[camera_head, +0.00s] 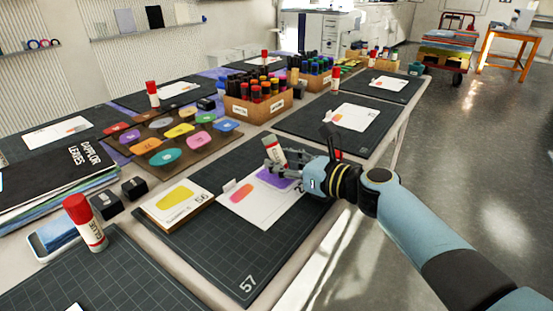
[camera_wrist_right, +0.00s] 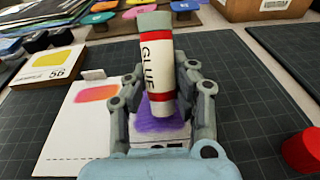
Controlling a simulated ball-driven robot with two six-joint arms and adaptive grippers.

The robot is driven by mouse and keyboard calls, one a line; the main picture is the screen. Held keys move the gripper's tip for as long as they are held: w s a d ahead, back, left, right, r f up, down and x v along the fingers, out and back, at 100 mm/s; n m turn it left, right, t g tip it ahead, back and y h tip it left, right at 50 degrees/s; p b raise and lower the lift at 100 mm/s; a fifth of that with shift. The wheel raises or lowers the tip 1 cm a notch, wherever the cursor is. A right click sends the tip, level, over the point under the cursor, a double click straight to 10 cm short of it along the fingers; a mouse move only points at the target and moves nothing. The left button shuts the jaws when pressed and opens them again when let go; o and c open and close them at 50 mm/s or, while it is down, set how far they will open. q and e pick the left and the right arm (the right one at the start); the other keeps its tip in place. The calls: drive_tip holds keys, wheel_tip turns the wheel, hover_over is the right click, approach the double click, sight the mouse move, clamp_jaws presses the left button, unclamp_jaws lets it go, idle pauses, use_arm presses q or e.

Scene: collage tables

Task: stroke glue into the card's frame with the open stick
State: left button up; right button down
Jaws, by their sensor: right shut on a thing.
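My right gripper (camera_head: 274,170) is shut on a white glue stick (camera_head: 275,152) with red bands. In the right wrist view the stick (camera_wrist_right: 156,75) stands tilted between the fingers, its grey end up and its lower end over a purple patch (camera_wrist_right: 163,115). Whether the lower end touches the patch cannot be told. The patch is on a white card (camera_head: 265,216), which also bears an orange-pink patch (camera_head: 242,193). The card lies on the dark mat numbered 57 (camera_head: 215,262). A red cap (camera_wrist_right: 302,150) is on the mat, right of the gripper. My left gripper is out of view.
A sample block with a yellow shape (camera_head: 178,203) lies left of the card. Another glue stick (camera_head: 86,222) stands at the near left. A brown board of coloured shapes (camera_head: 200,146) and a cardboard box of bottles (camera_head: 258,108) are behind. Bare mat lies in front of the card.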

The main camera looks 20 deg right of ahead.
drive_tip(key=shift+s+d, duration=0.4)
drive_tip(key=shift+s, duration=0.2)
drive_tip(key=shift+w+d+f, duration=0.1)
drive_tip(key=shift+w+d, duration=0.7)
drive_tip(key=shift+d, duration=0.05)
drive_tip(key=shift+w+a, duration=0.4)
drive_tip(key=shift+w, duration=0.15)
drive_tip(key=shift+b+x, duration=0.3)
drive_tip(key=shift+x, duration=0.6)
drive_tip(key=shift+w+a+r, duration=0.15)
drive_tip(key=shift+w+a, duration=0.4)
drive_tip(key=shift+w, duration=0.1)
drive_tip(key=shift+w+a+r, duration=0.15)
drive_tip(key=shift+w+a, duration=0.4)
drive_tip(key=shift+w, duration=0.05)
wheel_tip(320, 180, up, 7)
drive_tip(key=p, duration=0.6)
